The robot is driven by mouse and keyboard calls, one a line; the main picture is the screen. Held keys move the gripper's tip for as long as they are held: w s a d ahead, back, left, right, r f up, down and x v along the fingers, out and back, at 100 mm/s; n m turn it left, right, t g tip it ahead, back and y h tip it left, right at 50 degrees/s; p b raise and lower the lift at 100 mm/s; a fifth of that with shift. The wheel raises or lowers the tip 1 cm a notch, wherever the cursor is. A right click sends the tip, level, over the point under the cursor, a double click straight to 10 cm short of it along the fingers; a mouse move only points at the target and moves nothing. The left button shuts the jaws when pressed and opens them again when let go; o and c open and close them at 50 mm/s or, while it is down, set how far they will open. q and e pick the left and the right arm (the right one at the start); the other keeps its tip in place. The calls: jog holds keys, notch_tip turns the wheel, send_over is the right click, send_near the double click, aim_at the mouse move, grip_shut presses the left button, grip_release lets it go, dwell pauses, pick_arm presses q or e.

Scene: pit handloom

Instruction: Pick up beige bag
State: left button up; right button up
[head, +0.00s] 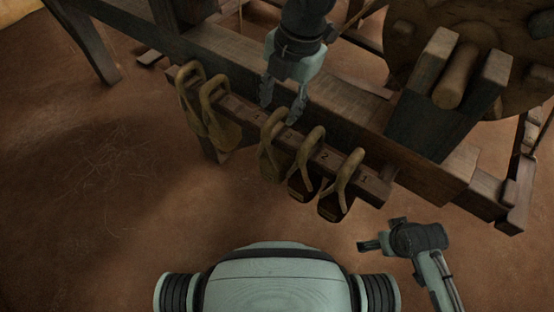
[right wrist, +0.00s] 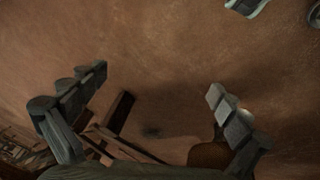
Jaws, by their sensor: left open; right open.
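Several small bags with looped tan handles hang in a row from a numbered wooden rail (head: 235,106). Two olive-beige bags hang at its left end, an outer one (head: 190,97) and one beside it (head: 223,130). A brownish-beige bag (head: 270,160) hangs near the middle, and two darker bags (head: 301,187) (head: 334,206) hang to its right. Which one is meant by beige is not certain. My left gripper (head: 280,112) points down over the rail, open and empty, just above the middle bag's handle. My right gripper (head: 378,240) is low at the right, away from the bags; its open, empty fingers show in the right wrist view (right wrist: 157,85).
The rail runs along the front of a dark wooden loom frame (head: 345,95). A wooden block with a roller (head: 455,75) and a large round wooden wheel (head: 490,35) stand at the right. The earthen floor (head: 90,200) is clear at the left.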

aim_at(278, 112)
pick_arm(q)
jog(key=f, duration=0.3)
jog(key=w+f, duration=0.1)
jog(key=shift+a+f+p, duration=0.3)
jog(key=shift+f+p, duration=0.05)
grip_shut()
pick_arm(e)
jog(key=shift+a+f, duration=0.15)
jog(key=shift+f, duration=0.8)
pick_arm(q)
jog(key=shift+r, duration=0.1)
